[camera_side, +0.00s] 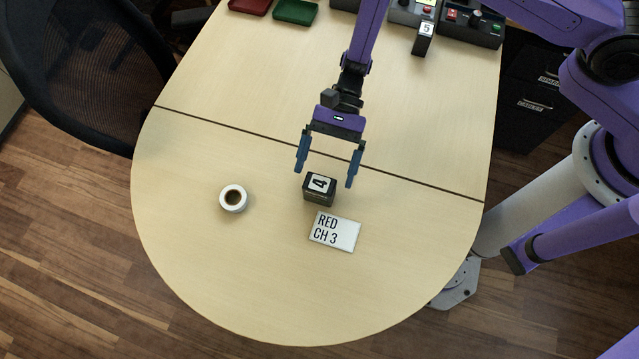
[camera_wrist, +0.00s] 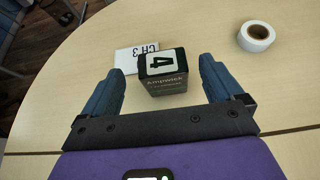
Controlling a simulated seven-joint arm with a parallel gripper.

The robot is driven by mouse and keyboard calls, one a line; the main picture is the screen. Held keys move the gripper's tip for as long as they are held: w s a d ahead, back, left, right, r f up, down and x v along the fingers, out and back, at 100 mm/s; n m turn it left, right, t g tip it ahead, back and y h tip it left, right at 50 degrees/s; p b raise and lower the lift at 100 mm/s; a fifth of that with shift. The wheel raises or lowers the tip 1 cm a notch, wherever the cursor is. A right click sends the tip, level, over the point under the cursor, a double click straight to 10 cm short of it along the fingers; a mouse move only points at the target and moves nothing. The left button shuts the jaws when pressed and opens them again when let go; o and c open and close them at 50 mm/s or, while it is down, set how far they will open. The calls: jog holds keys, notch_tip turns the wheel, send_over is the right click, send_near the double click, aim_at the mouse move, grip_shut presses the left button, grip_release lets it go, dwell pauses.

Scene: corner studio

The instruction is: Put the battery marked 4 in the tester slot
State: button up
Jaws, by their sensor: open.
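The battery marked 4 (camera_side: 319,190) is a dark block with a white label on top, standing on the table in the side view. It also shows in the wrist view (camera_wrist: 165,87), upright between and a little beyond my fingers. My gripper (camera_side: 327,176) is open and empty, with its two blue fingers apart on either side of the battery, seemingly above it. I cannot tell whether either finger touches it. The tester slot cannot be made out clearly; control boxes (camera_side: 470,22) with buttons stand at the table's far edge.
A white card reading RED CH 3 (camera_side: 334,232) lies just in front of the battery. A tape roll (camera_side: 233,198) lies to the left. A block marked 5 (camera_side: 424,38) stands near the control boxes. Red (camera_side: 250,5) and green (camera_side: 295,11) trays are at the far left.

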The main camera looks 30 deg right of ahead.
aim_at(319, 183)
jog(key=shift+x, duration=2.85)
jog(key=shift+w+a+r, duration=0.1)
jog(key=shift+r, duration=0.1)
jog(key=c, duration=1.3)
jog(key=shift+c, duration=0.4)
jog(key=shift+r, duration=0.1)
